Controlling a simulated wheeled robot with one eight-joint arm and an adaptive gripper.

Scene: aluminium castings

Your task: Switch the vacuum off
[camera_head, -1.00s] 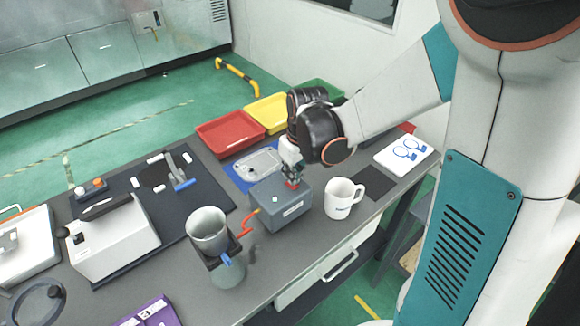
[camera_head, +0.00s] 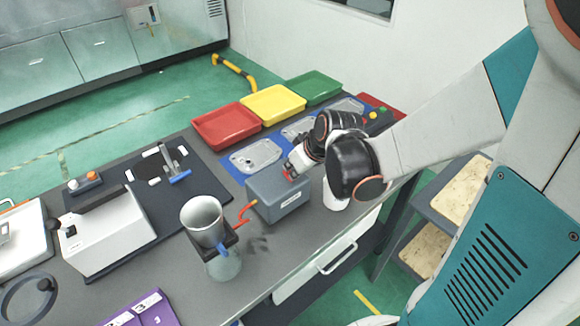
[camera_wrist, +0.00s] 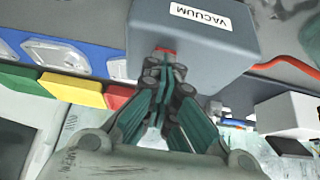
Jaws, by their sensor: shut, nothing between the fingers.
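The vacuum is a grey box (camera_head: 278,201) on the table, with an orange-red hose on its left side. In the wrist view the box (camera_wrist: 200,45) fills the upper middle, and its white label reads VACUUM. My gripper (camera_head: 292,171) is at the box's far top edge, tilted in from the right. In the wrist view my gripper (camera_wrist: 166,66) is shut and empty, its tips close to a small red part (camera_wrist: 164,50) at the box's edge. I cannot tell whether they touch it. The fingers partly hide this part.
A white mug (camera_head: 333,201) stands right of the box, partly behind my arm. A metal cup (camera_head: 202,222) in a holder stands at the left. Red (camera_head: 227,127), yellow (camera_head: 272,104) and green (camera_head: 314,87) trays line the far edge. Cast plates lie on a blue mat.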

